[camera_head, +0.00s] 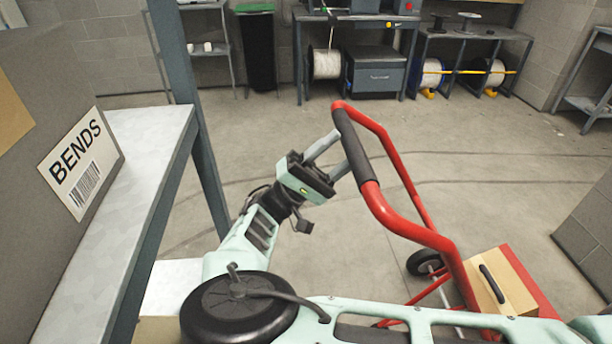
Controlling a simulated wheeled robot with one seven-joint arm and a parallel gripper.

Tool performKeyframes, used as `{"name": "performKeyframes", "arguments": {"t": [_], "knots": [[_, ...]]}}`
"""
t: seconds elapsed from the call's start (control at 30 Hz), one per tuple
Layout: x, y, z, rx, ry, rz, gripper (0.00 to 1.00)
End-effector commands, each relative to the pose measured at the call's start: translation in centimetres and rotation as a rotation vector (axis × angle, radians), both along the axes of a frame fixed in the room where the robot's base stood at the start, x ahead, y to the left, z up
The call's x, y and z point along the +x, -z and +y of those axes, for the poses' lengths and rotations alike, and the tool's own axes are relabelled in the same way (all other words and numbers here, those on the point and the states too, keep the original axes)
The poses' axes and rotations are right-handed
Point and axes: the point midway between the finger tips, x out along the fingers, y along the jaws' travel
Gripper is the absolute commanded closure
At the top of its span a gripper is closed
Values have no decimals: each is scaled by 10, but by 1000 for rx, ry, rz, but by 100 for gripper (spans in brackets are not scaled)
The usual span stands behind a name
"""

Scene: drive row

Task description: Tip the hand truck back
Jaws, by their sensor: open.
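The red hand truck (452,262) stands in the right half of the head view. Its handle bar has a dark grip sleeve (355,150) near the picture's middle. A tan case with a black handle (513,284) rests low on the truck. One black wheel (425,262) shows at the floor. The truck's lower part is partly hidden by my arm. My gripper (338,151) is open, its two grey fingers pointing at the sleeve from the left. The fingertips are at or very close to the sleeve; I cannot tell whether they touch it.
A metal shelf (150,150) with a bin labelled BENDS (80,165) and a dark upright post stand close on the left. A grey box edge (588,228) is at the right. Benches with spools (326,64) line the back wall. The floor (270,125) between is clear.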

Motion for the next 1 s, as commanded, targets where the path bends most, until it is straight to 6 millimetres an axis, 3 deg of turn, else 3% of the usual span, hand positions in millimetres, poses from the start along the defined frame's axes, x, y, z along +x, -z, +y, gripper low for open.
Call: {"name": "performKeyframes", "arguments": {"t": [0.5,0.67,1.0], "knots": [[-4,88,82,-4,-7,-3,51],[-5,106,102,-5,-8,-2,51],[-5,116,118,-2,-4,1,51]]}}
